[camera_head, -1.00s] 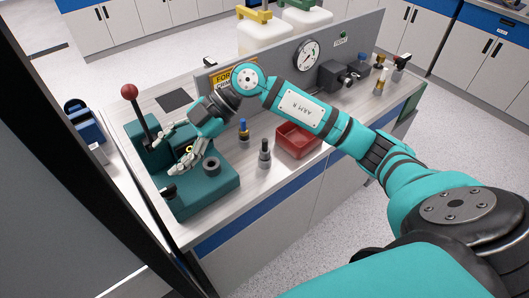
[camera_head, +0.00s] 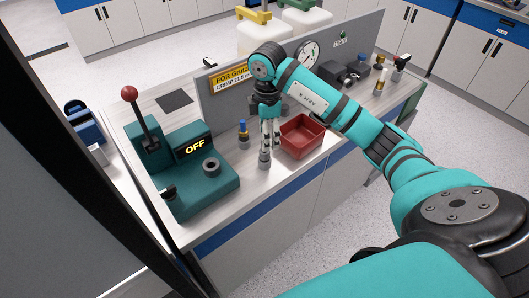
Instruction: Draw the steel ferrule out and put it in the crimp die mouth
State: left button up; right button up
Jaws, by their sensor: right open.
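A grey, steel-looking post (camera_head: 264,160) stands on the bench left of the red tray; I take it to hold the steel ferrule, whose outline I cannot make out. My right gripper (camera_head: 270,146) points down at it, open, its fingers around or just in front of the post's upper part; contact cannot be told. The post's top is hidden by the fingers. The green crimp machine (camera_head: 200,190) stands at the bench's left end. A dark round ring on it, seemingly the crimp die mouth (camera_head: 211,167), looks empty. My left gripper is not in view.
The machine has a red-knobbed lever (camera_head: 130,93) and an "OFF" display (camera_head: 195,146). A grey panel (camera_head: 225,104) with a gauge (camera_head: 308,53) stands behind.

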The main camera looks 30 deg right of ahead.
aim_at(265, 153)
jog(key=shift+f, duration=0.8)
jog(key=f+p, duration=0.1)
jog(key=f, duration=0.2)
jog(key=f+p, duration=0.1)
jog(key=f, duration=0.1)
jog(key=shift+w+a+p, duration=0.15)
jog(key=shift+a+p, duration=0.15)
jog(key=shift+p, duration=0.05)
jog(key=shift+f, duration=0.25)
jog(key=shift+c, duration=0.4)
grip_shut()
